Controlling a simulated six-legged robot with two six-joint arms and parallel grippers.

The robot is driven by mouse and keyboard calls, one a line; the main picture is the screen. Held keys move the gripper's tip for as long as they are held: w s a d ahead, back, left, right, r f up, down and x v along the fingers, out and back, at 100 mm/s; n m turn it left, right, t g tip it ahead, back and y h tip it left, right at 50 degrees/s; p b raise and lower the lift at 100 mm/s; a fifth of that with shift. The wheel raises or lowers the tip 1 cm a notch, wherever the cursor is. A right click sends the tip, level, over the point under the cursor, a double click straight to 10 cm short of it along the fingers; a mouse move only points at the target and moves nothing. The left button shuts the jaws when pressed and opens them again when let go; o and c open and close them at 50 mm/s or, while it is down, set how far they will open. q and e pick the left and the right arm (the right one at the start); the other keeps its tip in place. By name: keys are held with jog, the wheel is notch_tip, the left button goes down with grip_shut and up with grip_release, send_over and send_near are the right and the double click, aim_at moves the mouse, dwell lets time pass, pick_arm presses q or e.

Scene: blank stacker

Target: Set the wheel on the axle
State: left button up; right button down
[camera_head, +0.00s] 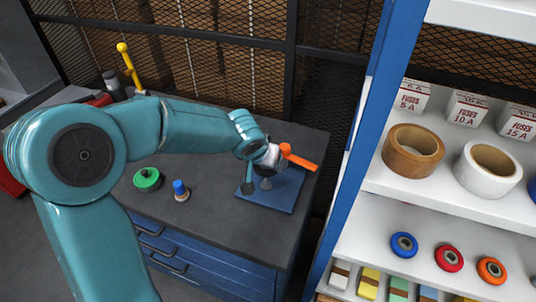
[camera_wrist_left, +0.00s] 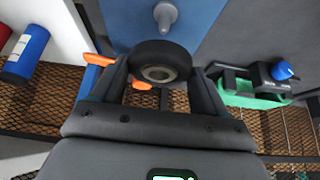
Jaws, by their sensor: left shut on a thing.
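A dark wheel (camera_wrist_left: 150,53) with a pale metal hub is held between the two fingers of my left gripper (camera_wrist_left: 158,76) in the left wrist view. In the head view my left gripper (camera_head: 266,163) is over the blue plate (camera_head: 284,198) at the bench's right end, and the wheel cannot be made out clearly there. The grey axle (camera_head: 267,184) stands up from the plate. In the left wrist view the axle (camera_wrist_left: 165,15) is just beyond the wheel, apart from it. My right gripper is not in view.
An orange bar (camera_head: 300,160) sticks out beside my gripper. At the right, a blue-framed shelf (camera_head: 355,150) holds tape rolls and small coloured wheels.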

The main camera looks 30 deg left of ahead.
aim_at(262, 174)
pick_arm(q)
jog(key=shift+s, duration=0.15)
jog(key=shift+f+b, duration=0.3)
jog(key=shift+b, duration=0.05)
notch_tip(262, 174, down, 4)
jog(key=b, duration=0.2)
jog(key=shift+s+r+b, duration=0.1)
jog(key=shift+r+b, duration=0.1)
jog(key=shift+b, duration=0.1)
jog(key=shift+w+f+b, duration=0.2)
jog(key=shift+f+b, duration=0.3)
jog(key=shift+f, duration=0.25)
jog(key=shift+s+r, duration=0.1)
jog(key=shift+s, duration=0.05)
